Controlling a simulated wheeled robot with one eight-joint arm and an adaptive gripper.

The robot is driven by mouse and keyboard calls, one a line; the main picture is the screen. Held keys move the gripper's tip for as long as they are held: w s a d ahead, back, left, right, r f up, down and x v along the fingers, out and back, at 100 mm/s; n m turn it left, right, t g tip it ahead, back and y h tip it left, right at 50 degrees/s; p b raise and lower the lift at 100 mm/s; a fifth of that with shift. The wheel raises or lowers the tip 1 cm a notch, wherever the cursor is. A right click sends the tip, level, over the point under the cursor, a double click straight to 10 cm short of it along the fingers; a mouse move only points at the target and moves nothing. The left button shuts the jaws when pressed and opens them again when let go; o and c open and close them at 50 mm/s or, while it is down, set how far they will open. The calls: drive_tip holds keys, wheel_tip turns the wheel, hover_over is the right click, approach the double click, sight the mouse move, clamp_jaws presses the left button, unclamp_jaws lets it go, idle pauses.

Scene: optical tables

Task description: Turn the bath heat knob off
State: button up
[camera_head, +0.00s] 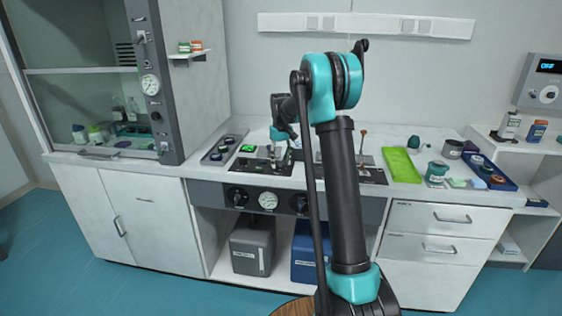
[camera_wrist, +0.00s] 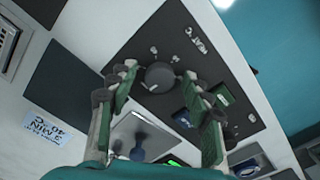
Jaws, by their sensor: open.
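A round dark knob (camera_wrist: 160,75), which I take to be the bath heat knob, stands on a black panel (camera_wrist: 222,62) in the wrist view. White marks surround it, too small to read surely. My gripper (camera_wrist: 158,84) is open, with its green-padded fingers on either side of the knob. I cannot tell whether they touch it. In the head view my gripper (camera_head: 281,157) is low over the black panel (camera_head: 245,164) on the counter, beside a lit green display (camera_head: 247,148). The knob is not clear there.
A shiny metal plate (camera_wrist: 130,132) lies near the panel in the wrist view. A tray with knobs (camera_head: 216,153) lies left on the counter, and a green mat (camera_head: 401,165) lies right. A gauge (camera_head: 267,200) sits on the front panel below. The fume cabinet (camera_head: 190,120) stands left.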

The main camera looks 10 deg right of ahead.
sight(281, 162)
wheel_tip(281, 162, up, 12)
idle(0.6)
drive_tip(key=s+d+f+m+t, duration=0.1)
drive_tip(key=s+f, duration=0.5)
drive_tip(key=s, duration=0.8)
drive_tip(key=s+d+f+m+t, duration=0.1)
drive_tip(key=s+f, duration=0.5)
drive_tip(key=s, duration=0.8)
drive_tip(key=s+d+f+m+t, duration=0.1)
drive_tip(key=s+f, duration=0.5)
drive_tip(key=s, duration=0.7)
drive_tip(key=shift+s+d+f+t, duration=0.4)
drive_tip(key=shift+d+t, duration=0.05)
drive_tip(key=shift+t, duration=0.15)
